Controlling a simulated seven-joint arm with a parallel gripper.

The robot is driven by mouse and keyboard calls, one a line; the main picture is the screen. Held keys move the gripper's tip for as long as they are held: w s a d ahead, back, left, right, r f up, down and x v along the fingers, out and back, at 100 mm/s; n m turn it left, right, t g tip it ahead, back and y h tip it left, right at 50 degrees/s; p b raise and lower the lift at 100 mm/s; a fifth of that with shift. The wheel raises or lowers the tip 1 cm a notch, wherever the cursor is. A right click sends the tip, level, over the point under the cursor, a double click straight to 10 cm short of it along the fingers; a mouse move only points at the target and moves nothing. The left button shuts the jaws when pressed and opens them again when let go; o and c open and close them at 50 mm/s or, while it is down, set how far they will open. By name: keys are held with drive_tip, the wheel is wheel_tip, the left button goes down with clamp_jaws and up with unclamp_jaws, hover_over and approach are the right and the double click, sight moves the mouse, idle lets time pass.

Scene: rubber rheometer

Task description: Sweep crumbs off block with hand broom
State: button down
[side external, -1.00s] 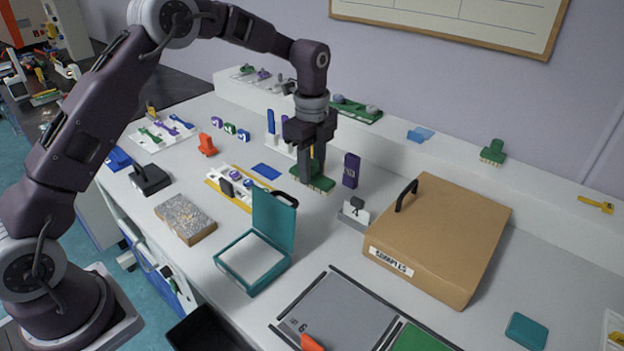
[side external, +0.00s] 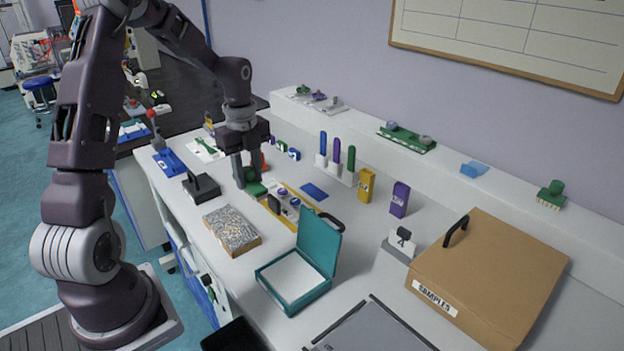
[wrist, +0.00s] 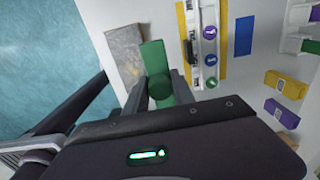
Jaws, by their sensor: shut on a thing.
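The block (side external: 232,232) is a flat slab with a speckled grey top and brown sides, lying on the bench left of the middle in the side view. It shows partly in the wrist view (wrist: 122,48). Its speckled top looks crumb-covered, but single crumbs are too small to tell. My gripper (side external: 248,178) is shut on a green hand broom (side external: 256,188), just behind the block and apart from it. In the wrist view, the green broom (wrist: 155,60) sits between my fingers (wrist: 159,88), right of the block. Its bristles are hidden there.
A black-handled dark tool (side external: 202,188) stands left of the block. A yellow-edged strip with round pieces (side external: 285,205) lies right of my gripper. An open teal box (side external: 295,280) stands in front. Another green brush (side external: 550,194) rests on the back ledge.

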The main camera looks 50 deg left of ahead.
drive_tip(key=s+a, duration=0.3)
drive_tip(key=s, duration=0.4)
drive_tip(key=shift+w+d+f, duration=0.1)
drive_tip(key=shift+w+f, duration=0.05)
drive_tip(key=shift+f, duration=1.6)
drive_tip(key=shift+w+d+f, duration=0.1)
drive_tip(key=shift+w+f, duration=0.05)
drive_tip(key=shift+f, duration=1.55)
drive_tip(key=shift+d+f, duration=0.4)
drive_tip(key=shift+f, duration=0.3)
drive_tip(key=shift+d, duration=3.5)
drive_tip(key=shift+a, duration=3.9)
drive_tip(key=shift+a+r, duration=0.15)
wheel_tip(320, 180, up, 8)
